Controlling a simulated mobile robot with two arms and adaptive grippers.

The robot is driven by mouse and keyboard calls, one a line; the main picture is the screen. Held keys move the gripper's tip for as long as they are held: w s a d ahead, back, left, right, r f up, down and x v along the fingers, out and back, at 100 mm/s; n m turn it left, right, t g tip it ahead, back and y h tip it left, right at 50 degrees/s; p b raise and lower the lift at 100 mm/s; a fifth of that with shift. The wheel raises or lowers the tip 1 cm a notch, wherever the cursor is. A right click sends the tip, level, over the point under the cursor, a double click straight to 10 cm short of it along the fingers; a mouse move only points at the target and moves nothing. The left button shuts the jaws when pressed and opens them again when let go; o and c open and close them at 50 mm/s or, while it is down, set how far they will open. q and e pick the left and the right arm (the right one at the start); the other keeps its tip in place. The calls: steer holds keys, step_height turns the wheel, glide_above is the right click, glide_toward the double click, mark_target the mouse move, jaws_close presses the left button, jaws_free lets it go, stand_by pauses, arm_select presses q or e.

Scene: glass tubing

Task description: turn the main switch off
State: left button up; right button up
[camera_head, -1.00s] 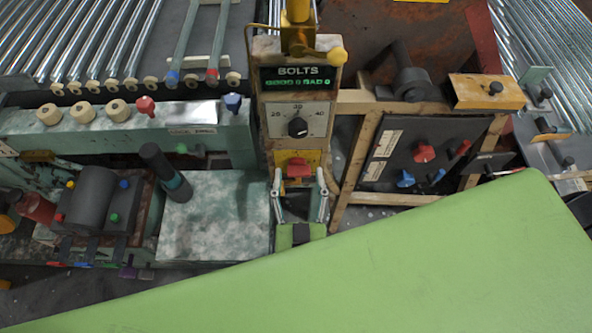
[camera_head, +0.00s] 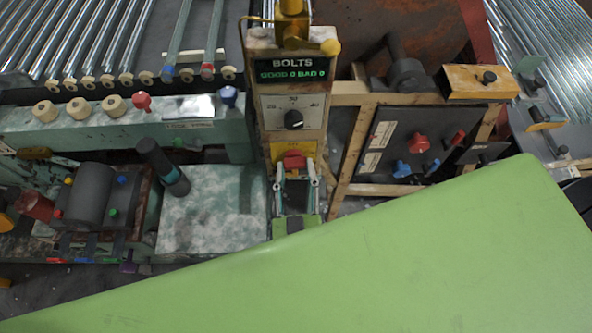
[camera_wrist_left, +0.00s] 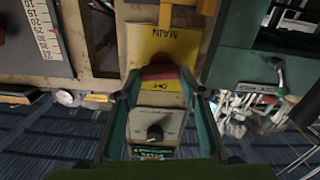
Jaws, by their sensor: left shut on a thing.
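The main switch is a red knob (camera_head: 294,161) on a yellow plate below the BOLTS box. The wrist view shows the red knob (camera_wrist_left: 158,73) beside a yellow plate (camera_wrist_left: 162,44) marked MAIN, upside down there. My left gripper (camera_head: 295,181) is just below the plate in the head view, its fingers on both sides of the switch. In the wrist view my left gripper (camera_wrist_left: 160,88) is shut on the red knob, whose lower part is partly hidden. My right gripper is not in view.
The BOLTS box (camera_head: 293,68) with a black dial (camera_head: 293,120) stands directly above the switch. A dark panel (camera_head: 390,150) with red and blue knobs is to the right. A green machine (camera_head: 218,213) is to the left. My large green body part covers the lower foreground.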

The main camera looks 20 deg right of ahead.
arm_select(q)
steer(key=n, duration=0.4)
steer(key=shift+n, duration=0.3)
steer(key=n, duration=0.3)
steer(key=shift+w+a+n, duration=0.1)
steer(key=shift+a+n, duration=0.05)
steer(key=shift+n, duration=0.15)
steer(key=n+b, duration=0.1)
steer(key=n, duration=0.4)
steer(key=shift+a+n+b, duration=0.1)
steer(key=shift+n+b, duration=0.25)
steer(key=shift+n, duration=1.05)
steer(key=o, duration=1.1)
steer(key=shift+w, duration=0.1)
